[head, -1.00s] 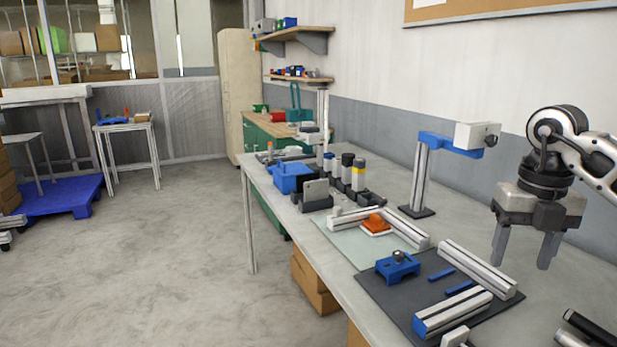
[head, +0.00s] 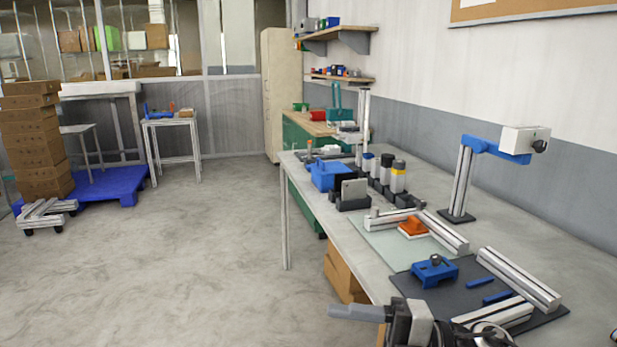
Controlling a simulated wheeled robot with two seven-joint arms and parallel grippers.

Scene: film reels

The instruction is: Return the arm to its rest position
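My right gripper (head: 352,312) is low in the head view, at the bottom edge, in front of the table's near left edge. Its grey finger part points left, and the arm behind it runs off the bottom of the picture. It is seen from the side, so its opening is hidden. No object shows in it. My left gripper is not in view.
The workbench (head: 375,266) carries a dark mat (head: 462,300) with a blue fixture (head: 435,271) and metal profiles, an orange part (head: 412,227), and a blue-armed stand (head: 463,180). Stacked cartons (head: 35,150) stand left. The floor (head: 200,270) is clear.

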